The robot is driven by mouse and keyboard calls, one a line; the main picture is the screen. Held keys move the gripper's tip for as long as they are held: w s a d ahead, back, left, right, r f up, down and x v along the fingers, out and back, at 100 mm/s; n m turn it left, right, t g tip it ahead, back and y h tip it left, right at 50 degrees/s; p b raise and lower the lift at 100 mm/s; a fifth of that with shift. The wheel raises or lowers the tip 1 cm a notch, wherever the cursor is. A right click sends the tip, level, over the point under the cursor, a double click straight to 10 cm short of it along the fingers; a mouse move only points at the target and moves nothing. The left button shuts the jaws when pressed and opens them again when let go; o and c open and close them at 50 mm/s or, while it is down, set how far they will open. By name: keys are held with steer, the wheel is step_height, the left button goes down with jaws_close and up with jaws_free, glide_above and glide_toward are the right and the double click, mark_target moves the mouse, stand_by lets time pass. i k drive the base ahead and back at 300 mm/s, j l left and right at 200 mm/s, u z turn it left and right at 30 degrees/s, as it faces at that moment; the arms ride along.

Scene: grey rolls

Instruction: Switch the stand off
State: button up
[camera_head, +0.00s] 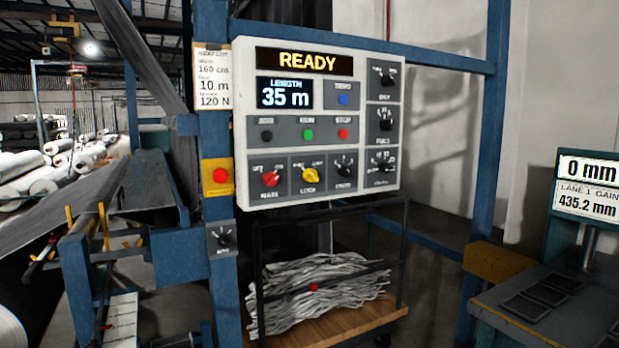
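The stand's white control panel (318,120) is mounted on a blue frame, with a lit READY display (307,61) and a LENGTH display (285,92) showing 35 m. At its lower left is a red rotary knob (270,179) whose label seems to read MAIN; its exact pointer direction is too small to tell. Beside it are a yellow rotary knob (310,175) and a black knob (344,169). Above them is a row of black (266,135), green (308,135) and red (343,134) buttons. My gripper is not in view.
A yellow box with a red button (218,177) and a small grey box with a black knob (221,237) are on the blue post left of the panel. A cart (365,322) with grey strips stands below. A bench (560,300) stands at right.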

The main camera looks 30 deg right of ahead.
mark_target(270, 179)
steer(key=i+l, duration=0.25)
steer(key=i, duration=0.25)
steer(key=i+l, duration=0.25)
steer(key=i, duration=0.25)
steer(key=z, duration=0.05)
